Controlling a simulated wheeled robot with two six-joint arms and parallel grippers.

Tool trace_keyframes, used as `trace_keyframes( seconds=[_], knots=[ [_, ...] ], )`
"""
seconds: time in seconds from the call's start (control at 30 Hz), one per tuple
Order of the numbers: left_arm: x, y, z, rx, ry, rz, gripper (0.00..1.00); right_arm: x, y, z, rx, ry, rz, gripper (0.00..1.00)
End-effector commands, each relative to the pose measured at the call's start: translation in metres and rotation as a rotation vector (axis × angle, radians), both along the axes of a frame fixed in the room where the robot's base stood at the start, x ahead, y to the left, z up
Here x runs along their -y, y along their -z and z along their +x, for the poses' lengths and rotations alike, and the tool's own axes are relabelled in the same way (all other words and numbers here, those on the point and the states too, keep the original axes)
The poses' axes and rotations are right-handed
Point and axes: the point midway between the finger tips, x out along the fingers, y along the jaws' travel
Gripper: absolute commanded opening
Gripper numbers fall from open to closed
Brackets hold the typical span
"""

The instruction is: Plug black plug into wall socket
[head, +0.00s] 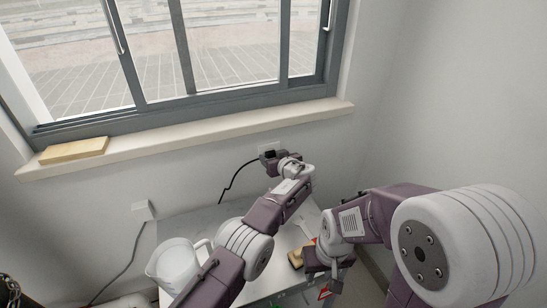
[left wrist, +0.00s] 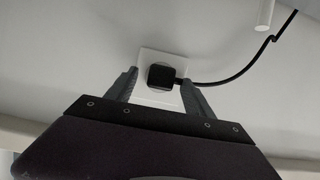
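The black plug (left wrist: 161,76) sits against the white wall socket (left wrist: 152,97) in the left wrist view. Its black cable leaves to the right in that view. My left gripper (left wrist: 159,77) has its fingers spread on either side of the plug, with a visible gap at the left finger. In the head view my left gripper (head: 270,157) is at the wall below the window sill, just under the socket plate (head: 268,146), and mostly hides the plug. My right gripper (head: 324,279) is low over the table, its fingertips unclear.
A white pitcher (head: 175,264) stands on the table (head: 205,222) at the left. A yellowish block (head: 296,258) lies beside my right gripper. A white wall fitting (head: 142,210) with a grey cord is on the left. A wooden board (head: 74,151) lies on the sill (head: 190,138).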

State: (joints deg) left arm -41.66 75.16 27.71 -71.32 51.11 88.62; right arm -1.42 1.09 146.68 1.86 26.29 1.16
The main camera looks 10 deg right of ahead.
Motion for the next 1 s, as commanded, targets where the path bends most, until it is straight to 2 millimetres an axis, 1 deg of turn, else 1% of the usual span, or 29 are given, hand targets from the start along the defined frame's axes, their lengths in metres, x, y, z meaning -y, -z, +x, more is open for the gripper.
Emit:
trace_keyframes(
  seconds=[0.23, 0.37, 0.47, 0.6, 0.73, 0.87, 1.0],
  knots=[
    [0.001, 0.000, -0.001, -0.001, 0.000, 0.001, 0.61, 0.000, 0.001, 0.000, 0.000, 0.000, 0.000, 0.36],
    [0.003, -0.003, -0.009, -0.001, 0.001, 0.002, 0.61, 0.000, 0.005, 0.000, 0.000, 0.000, 0.000, 0.36],
    [0.005, -0.007, -0.020, -0.001, 0.002, 0.002, 0.61, 0.000, 0.010, 0.000, 0.000, 0.000, 0.000, 0.36],
    [0.010, -0.018, -0.046, 0.000, 0.005, 0.001, 0.61, 0.000, 0.013, 0.000, 0.000, 0.000, 0.000, 0.36],
    [0.014, -0.028, -0.067, 0.000, 0.004, 0.001, 0.61, 0.000, 0.014, 0.000, 0.000, 0.000, 0.000, 0.36],
    [0.016, -0.033, -0.079, 0.000, 0.001, 0.001, 0.61, 0.000, 0.015, 0.000, 0.000, 0.000, 0.000, 0.36],
    [0.017, -0.035, -0.082, 0.000, 0.000, 0.000, 0.61, 0.000, 0.015, 0.000, 0.000, 0.000, 0.000, 0.36]
  ],
)
